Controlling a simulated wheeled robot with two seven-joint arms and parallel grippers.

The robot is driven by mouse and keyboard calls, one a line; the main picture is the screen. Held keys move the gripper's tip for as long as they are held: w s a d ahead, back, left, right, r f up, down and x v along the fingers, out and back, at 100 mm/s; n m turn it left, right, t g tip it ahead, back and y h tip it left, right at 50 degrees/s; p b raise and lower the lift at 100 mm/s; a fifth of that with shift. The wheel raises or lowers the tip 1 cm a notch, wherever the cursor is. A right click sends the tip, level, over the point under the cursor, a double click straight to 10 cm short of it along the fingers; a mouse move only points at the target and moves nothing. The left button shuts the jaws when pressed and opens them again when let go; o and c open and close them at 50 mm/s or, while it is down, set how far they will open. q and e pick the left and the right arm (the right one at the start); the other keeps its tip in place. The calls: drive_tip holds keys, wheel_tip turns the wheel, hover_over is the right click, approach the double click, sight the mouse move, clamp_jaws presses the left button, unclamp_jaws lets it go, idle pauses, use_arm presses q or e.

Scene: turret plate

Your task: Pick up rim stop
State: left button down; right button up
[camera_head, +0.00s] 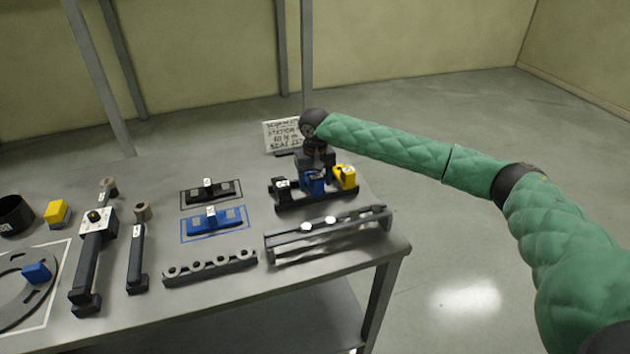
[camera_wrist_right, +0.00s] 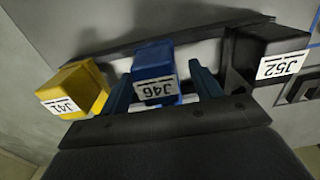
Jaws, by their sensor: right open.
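Three labelled stop blocks sit in a row on a dark rack (camera_head: 318,199) at the table's back right: a black block J52 (camera_head: 284,189), a blue block J46 (camera_head: 312,184) and a yellow block J41 (camera_head: 347,178). I cannot tell which one is called the rim stop. My right gripper (camera_head: 314,170) is pointing down over the blue block. In the right wrist view, its open fingers (camera_wrist_right: 160,78) stand on either side of the blue block (camera_wrist_right: 153,66), with the yellow block (camera_wrist_right: 78,88) to the left and the black block (camera_wrist_right: 268,48) to the right. My left gripper is out of view.
A sign (camera_head: 283,135) stands behind the rack. A grey rail (camera_head: 330,232) and a bar with holes (camera_head: 210,267) lie in front. Blue (camera_head: 215,220) and black (camera_head: 210,191) pieces lie on outlined spots. Tools, a ring plate (camera_head: 15,312) and a yellow block (camera_head: 57,213) are at left.

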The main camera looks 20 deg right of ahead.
drive_tip(key=shift+f, duration=0.25)
drive_tip(key=c, duration=1.2)
drive_tip(key=shift+r, duration=0.1)
drive_tip(key=shift+c, duration=0.4)
drive_tip(key=shift+r, duration=0.1)
